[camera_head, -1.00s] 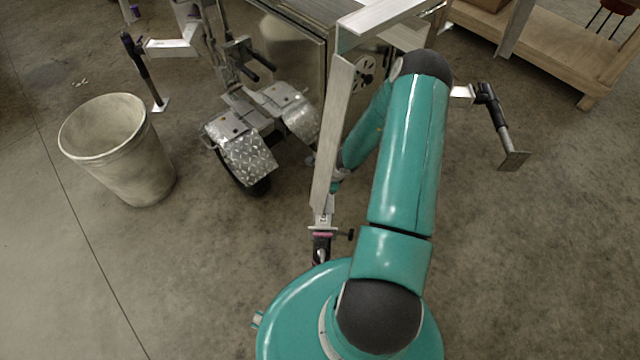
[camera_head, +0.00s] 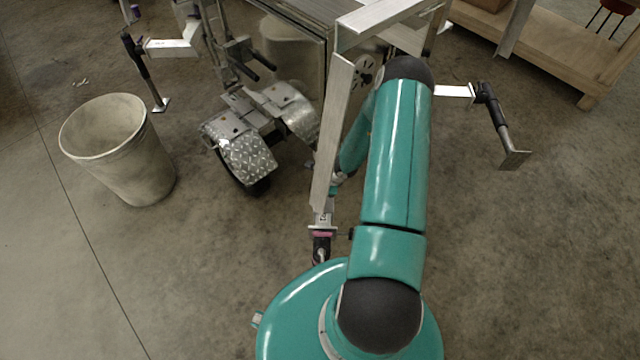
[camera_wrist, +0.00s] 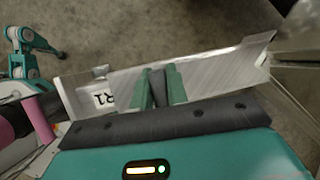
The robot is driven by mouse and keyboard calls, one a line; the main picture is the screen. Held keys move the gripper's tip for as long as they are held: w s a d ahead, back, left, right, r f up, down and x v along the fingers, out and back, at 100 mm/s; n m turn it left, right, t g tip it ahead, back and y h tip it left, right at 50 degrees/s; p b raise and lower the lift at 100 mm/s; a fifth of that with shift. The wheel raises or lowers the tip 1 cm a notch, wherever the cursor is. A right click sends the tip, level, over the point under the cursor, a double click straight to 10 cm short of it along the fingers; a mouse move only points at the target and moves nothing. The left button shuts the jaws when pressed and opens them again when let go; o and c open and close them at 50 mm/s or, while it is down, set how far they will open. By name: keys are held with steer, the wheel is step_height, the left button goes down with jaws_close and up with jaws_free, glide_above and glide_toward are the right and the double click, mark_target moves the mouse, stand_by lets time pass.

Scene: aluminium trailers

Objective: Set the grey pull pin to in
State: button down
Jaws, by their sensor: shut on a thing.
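In the wrist view, my gripper (camera_wrist: 159,90) has its two teal fingers close together in front of the aluminium beam. They are shut on a dark grey piece (camera_wrist: 158,84), which looks like the grey pull pin. How far the pin sits in or out cannot be told, as the fingers and beam hide its ends. In the head view, the trailer's aluminium tongue (camera_head: 333,135) slants down beside my arm. My gripper and the pin are hidden there behind the tongue and my arm.
A black and pink coupler (camera_head: 321,240) is at the tongue's near end. A jack (camera_head: 497,115) stands out to the right. A second trailer with tread-plate fenders (camera_head: 247,158) and a pale bin (camera_head: 122,150) are left. A wooden bench (camera_head: 545,45) is at back right.

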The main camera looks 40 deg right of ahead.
steer(key=shift+s+f, duration=0.15)
steer(key=shift+f, duration=0.7)
steer(key=shift+s, duration=0.1)
steer(key=shift+s, duration=0.25)
steer(key=c, duration=1.4)
jaws_free()
steer(key=shift+w+r, duration=0.1)
steer(key=shift+w, duration=0.1)
steer(key=shift+w, duration=0.1)
